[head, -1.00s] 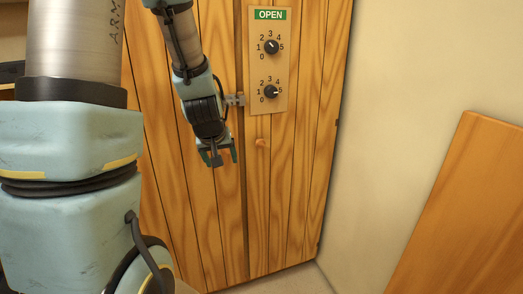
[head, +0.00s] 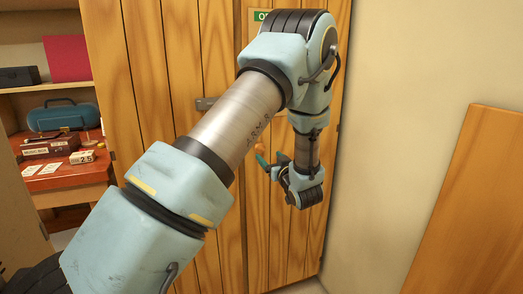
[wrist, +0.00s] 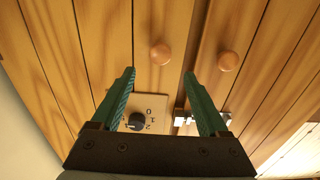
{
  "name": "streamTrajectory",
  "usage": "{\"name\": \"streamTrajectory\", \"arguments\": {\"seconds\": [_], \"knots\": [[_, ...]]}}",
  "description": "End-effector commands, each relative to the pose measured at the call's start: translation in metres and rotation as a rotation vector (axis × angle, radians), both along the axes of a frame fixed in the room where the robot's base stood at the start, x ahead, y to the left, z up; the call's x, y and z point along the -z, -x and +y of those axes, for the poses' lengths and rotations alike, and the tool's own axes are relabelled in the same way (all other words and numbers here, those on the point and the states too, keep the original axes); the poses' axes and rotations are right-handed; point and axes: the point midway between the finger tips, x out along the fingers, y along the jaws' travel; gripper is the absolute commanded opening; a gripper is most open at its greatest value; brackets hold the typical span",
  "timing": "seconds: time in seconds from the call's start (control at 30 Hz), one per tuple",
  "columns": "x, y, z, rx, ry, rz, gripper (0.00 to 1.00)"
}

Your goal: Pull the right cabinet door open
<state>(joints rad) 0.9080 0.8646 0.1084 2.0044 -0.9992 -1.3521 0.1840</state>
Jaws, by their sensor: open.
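The wooden cabinet's right door (head: 285,240) is shut, with the plank seam to its left. In the wrist view, which is turned over, the right door's round wooden knob (wrist: 161,53) shows just past and between my fingertips. The left door's knob (wrist: 228,61) is to the right of it, outside the fingers. My gripper (head: 265,163) is open and empty, close in front of the right door; its teal fingers (wrist: 159,73) are spread on either side of the knob's line. I cannot tell how far the knob is from the tips. A metal latch (wrist: 195,118) lies near the seam.
A dial panel (wrist: 155,108) is on the right door; my arm hides most of it in the head view. A pale wall and a leaning wooden board (head: 470,210) stand at right. Shelves at left hold a blue case (head: 62,117) and small boxes.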

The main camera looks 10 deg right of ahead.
Motion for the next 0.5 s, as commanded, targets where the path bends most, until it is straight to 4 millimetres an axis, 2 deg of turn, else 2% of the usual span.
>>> {"name": "streamTrajectory", "arguments": {"seconds": [0.1,0.3,0.5], "knots": [[-0.003,-0.024,0.005,-0.003,-0.001,0.000,0.78],[-0.002,-0.059,0.009,-0.001,-0.001,0.002,0.78],[-0.001,-0.080,0.011,0.000,0.000,0.002,0.78]]}}
